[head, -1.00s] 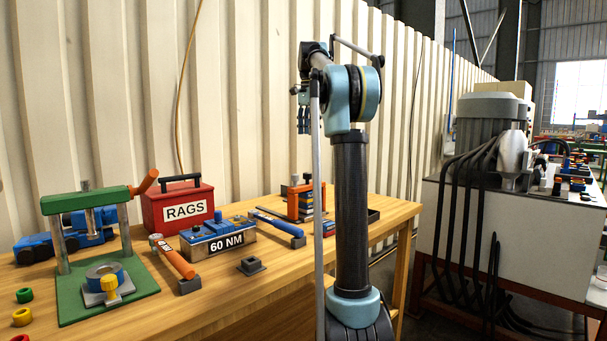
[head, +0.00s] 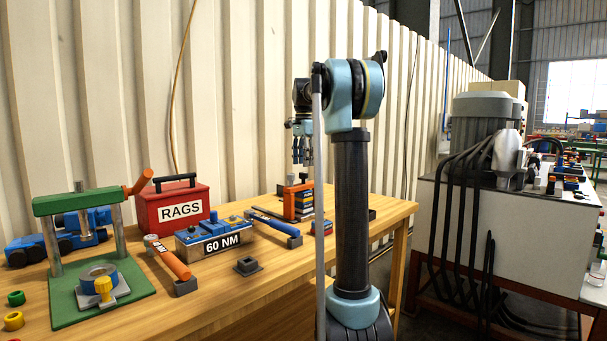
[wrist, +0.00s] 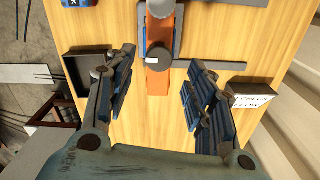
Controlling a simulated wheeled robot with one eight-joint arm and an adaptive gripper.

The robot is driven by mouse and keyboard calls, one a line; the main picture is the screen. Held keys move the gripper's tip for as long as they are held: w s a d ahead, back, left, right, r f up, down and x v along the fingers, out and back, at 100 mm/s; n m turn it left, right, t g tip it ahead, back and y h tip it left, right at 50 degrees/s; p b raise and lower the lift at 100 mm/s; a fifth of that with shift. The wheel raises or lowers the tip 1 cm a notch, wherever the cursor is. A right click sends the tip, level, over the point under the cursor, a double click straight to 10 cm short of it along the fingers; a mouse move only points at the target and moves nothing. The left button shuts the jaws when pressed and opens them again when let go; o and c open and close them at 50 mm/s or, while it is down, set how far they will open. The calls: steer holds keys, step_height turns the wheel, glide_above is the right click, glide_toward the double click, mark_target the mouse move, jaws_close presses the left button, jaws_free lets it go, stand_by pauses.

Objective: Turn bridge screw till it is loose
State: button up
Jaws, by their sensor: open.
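An orange bridge (head: 289,203) stands over a stack of plates near the far end of the workbench; it also shows from above in the wrist view (wrist: 159,82). The bridge screw (wrist: 158,57) shows there as a dark round head with a pale mark, on the orange bar. My gripper (head: 303,160) points down above the bridge. In the wrist view my gripper (wrist: 161,66) is open, with one blue-padded finger on each side of the bar and the screw head between them, apart from both. The fingers partly hide the screw in the head view.
A 60 NM block (head: 212,240), a red RAGS box (head: 172,209) and a green press (head: 90,310) stand along the bench.

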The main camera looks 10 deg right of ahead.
mark_target(303, 178)
steer(key=shift+f, duration=2.4)
steer(key=c, duration=1.1)
